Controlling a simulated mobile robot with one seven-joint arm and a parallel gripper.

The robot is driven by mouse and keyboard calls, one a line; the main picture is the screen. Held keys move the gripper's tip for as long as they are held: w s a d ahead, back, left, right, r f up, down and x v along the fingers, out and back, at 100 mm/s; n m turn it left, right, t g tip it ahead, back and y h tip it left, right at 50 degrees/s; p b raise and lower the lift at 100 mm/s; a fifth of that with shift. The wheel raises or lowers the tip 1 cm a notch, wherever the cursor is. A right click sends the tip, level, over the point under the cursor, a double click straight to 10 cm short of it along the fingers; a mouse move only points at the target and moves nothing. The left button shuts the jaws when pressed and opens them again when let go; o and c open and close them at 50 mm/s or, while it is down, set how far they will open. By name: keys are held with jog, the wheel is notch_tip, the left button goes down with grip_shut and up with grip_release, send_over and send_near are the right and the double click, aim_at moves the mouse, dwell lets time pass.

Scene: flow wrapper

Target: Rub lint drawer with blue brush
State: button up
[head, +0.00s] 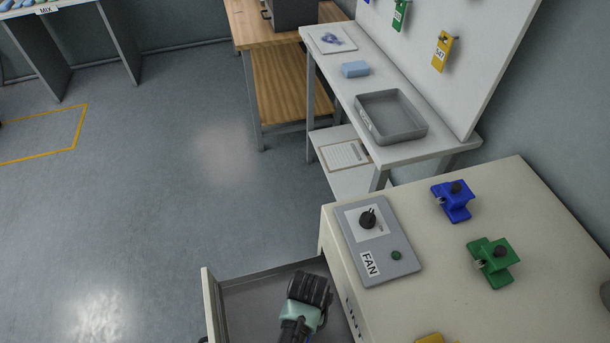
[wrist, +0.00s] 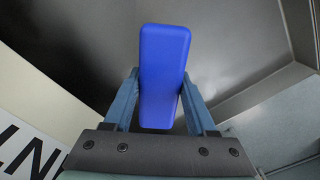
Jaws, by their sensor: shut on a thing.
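The lint drawer (head: 255,298) stands open at the bottom of the head view, with a grey inside and a cream front panel (head: 212,305). Its grey inside (wrist: 225,40) fills much of the wrist view. My gripper (wrist: 162,95) is shut on the blue brush (wrist: 165,50), whose smooth blue body lies between the two fingers. In the head view the end of my arm is over or inside the drawer, and the fingers and brush are mostly hidden or cut off. Bristles, and whether the brush touches the drawer floor, cannot be made out.
The cream cabinet (head: 485,195) beside the drawer bears a FAN panel (head: 378,245), a blue fixture (head: 453,200) and a green one (head: 493,262). Behind it, a white table holds a grey tray (head: 391,117) and a light blue block (head: 355,69). The floor at left is clear.

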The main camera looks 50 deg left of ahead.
jog(key=shift+r+p, duration=0.9)
jog(key=shift+r, duration=0.4)
